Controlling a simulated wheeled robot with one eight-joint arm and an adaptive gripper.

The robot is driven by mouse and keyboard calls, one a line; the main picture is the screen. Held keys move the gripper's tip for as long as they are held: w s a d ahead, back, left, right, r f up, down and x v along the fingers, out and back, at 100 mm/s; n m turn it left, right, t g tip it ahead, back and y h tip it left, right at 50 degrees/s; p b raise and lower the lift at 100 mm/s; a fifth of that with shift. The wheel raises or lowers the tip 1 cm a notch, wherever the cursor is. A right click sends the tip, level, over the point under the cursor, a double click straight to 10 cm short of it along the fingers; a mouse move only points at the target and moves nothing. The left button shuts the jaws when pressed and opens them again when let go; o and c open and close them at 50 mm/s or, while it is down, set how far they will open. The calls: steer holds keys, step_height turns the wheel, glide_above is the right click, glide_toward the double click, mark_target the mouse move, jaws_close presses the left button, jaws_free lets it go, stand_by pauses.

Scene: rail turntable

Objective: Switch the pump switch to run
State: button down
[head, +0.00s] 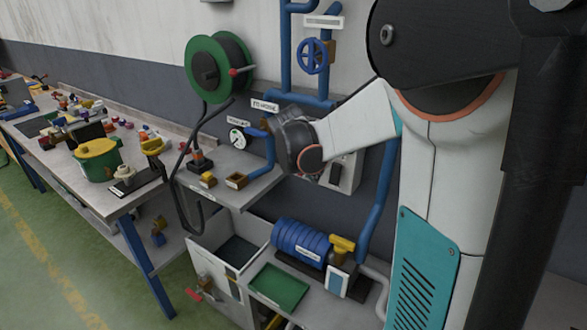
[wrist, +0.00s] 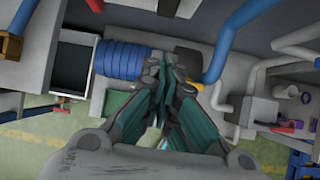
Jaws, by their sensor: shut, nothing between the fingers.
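A pale grey box on the wall (head: 350,172), with a dark part on its face, shows partly behind my wrist in the head view. It may carry the pump switch, but its label and position cannot be read. The blue ribbed pump (head: 298,240) sits on the bench below; it also shows left of the fingers in the wrist view (wrist: 122,60). My gripper (wrist: 172,62) is shut and empty. In the head view its dark body (head: 297,140) is in front of the wall beside the box; its fingertips cannot be made out there.
A blue pipe (head: 376,205) runs down right of the box. A hose reel (head: 220,68) and a blue valve wheel (head: 313,56) are on the wall above. A green tray (head: 279,287) and an open grey bin (head: 238,250) lie below. A cluttered table (head: 75,160) stands left.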

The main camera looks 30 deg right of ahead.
mark_target(335, 174)
steer(key=shift+s+d+f, duration=0.1)
steer(key=shift+d, duration=0.15)
steer(key=d+r+b+x, duration=0.1)
steer(key=b+x, duration=0.3)
steer(key=x, duration=0.9)
steer(key=shift+w+d+r, duration=0.3)
steer(key=shift+d+r, duration=0.05)
steer(key=shift+d, duration=0.25)
steer(key=shift+w+d+f+h+b, duration=0.15)
steer(key=shift+d+f+h+b, duration=0.2)
steer(key=shift+h+b, duration=0.2)
steer(key=shift+r, duration=0.25)
